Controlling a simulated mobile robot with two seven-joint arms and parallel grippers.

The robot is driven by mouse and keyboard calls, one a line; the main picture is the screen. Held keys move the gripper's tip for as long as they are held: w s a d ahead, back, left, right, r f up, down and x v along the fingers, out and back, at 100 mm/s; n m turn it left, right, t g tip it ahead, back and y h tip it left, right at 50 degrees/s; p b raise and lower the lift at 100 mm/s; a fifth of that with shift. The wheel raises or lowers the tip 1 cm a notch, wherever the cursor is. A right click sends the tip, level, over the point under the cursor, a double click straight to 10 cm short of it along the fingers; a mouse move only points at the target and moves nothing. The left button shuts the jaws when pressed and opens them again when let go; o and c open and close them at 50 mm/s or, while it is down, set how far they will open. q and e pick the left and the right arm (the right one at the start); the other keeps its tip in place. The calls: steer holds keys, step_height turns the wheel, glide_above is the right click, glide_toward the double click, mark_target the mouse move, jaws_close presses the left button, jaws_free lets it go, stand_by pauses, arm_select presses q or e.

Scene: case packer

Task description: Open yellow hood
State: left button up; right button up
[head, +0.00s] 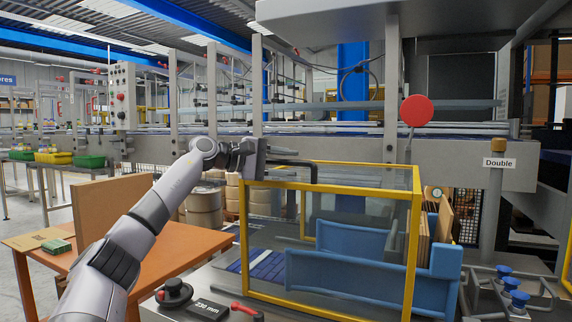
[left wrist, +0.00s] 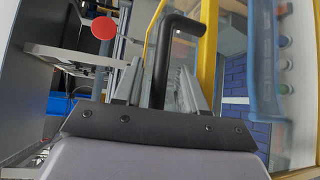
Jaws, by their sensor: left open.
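The yellow hood (head: 350,192) is a yellow frame with clear panels, standing low over blue guides on the machine bed. A black bent handle (head: 300,163) sits at its upper left edge. My left gripper (head: 283,155) is at this handle, its arm reaching in from the left. In the left wrist view the black handle (left wrist: 163,62) runs between the two open fingers (left wrist: 160,88). I cannot tell whether either finger touches it. The hood's yellow frame (left wrist: 208,45) stands just beyond. My right gripper is out of view.
A red round button (head: 417,110) stands behind the hood. An orange table (head: 190,262) with a cardboard sheet (head: 110,210) is at the left. A black knob (head: 174,292) and blue-topped fittings (head: 511,283) flank the hood low in front. A grey cover (head: 370,20) hangs overhead.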

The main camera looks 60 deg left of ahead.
arm_select(q)
steer(key=shift+s+a+f+b, duration=0.1)
steer(key=shift+s+a+b, duration=0.05)
steer(key=shift+s+b, duration=0.2)
steer(key=b+v, duration=0.2)
steer(key=v, duration=0.1)
steer(key=shift+s, duration=0.25)
steer(key=b+v, duration=0.1)
steer(key=v, duration=0.1)
steer(key=shift+s+a+r+b, duration=0.15)
steer(key=shift+s+r+b, duration=0.1)
steer(key=shift+s+b, duration=0.15)
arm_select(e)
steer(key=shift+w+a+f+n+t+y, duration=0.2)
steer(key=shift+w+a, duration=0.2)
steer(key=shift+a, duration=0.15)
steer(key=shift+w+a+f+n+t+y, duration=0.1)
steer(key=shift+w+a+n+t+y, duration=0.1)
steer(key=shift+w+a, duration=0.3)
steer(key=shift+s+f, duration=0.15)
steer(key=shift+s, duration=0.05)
